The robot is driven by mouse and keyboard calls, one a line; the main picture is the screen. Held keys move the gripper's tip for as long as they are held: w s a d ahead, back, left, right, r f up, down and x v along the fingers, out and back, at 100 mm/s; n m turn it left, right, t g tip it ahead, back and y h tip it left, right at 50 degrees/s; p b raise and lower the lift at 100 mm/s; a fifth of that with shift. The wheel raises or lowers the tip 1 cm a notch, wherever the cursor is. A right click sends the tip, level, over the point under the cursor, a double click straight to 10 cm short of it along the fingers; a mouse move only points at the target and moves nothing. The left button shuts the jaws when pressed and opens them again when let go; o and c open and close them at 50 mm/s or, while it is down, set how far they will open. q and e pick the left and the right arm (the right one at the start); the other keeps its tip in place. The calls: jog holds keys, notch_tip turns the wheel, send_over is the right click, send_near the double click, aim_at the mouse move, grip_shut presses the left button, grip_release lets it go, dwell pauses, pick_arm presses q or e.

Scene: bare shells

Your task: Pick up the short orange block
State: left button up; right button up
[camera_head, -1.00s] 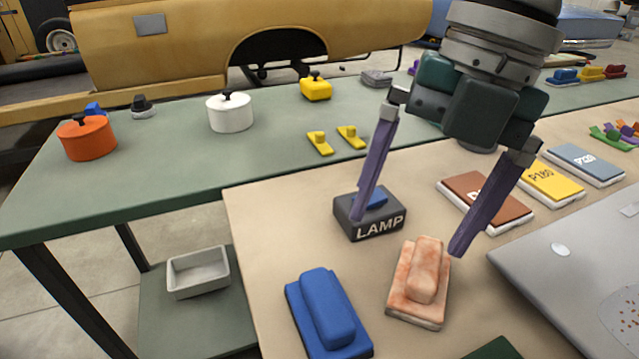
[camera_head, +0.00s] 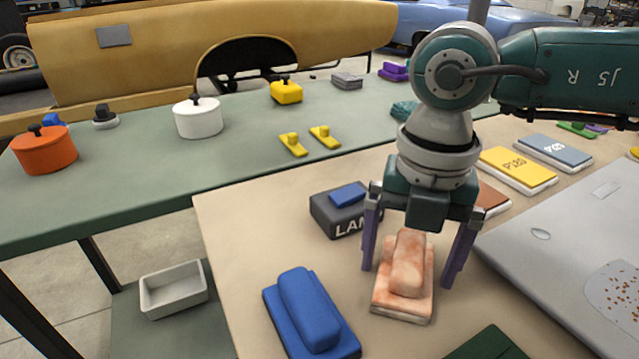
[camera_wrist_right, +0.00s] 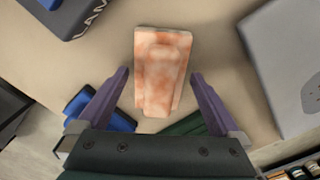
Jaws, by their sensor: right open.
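The short orange block (camera_head: 403,305), mottled pale orange with a raised narrower top, lies on the beige table. It also shows in the right wrist view (camera_wrist_right: 162,70), between and ahead of the fingers. My right gripper (camera_head: 407,276) is open and points down over the block, one purple finger on each side of it. In the right wrist view, my right gripper (camera_wrist_right: 160,73) has a gap between each fingertip and the block. The fingers hide none of the block's top. My left gripper is not in view.
A blue block (camera_head: 310,312) lies left of the orange one, and a dark LAMP box (camera_head: 335,215) stands behind it. A dark green piece (camera_head: 492,345) is near the front. A grey panel (camera_head: 560,255) lies at right. Bare table separates these from the block.

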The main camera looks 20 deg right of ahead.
aim_at(411, 251)
jog(key=c, duration=1.5)
jog(key=shift+o, duration=0.2)
notch_tip(411, 251, up, 20)
jog(key=p, duration=0.1)
jog(key=shift+p, duration=0.3)
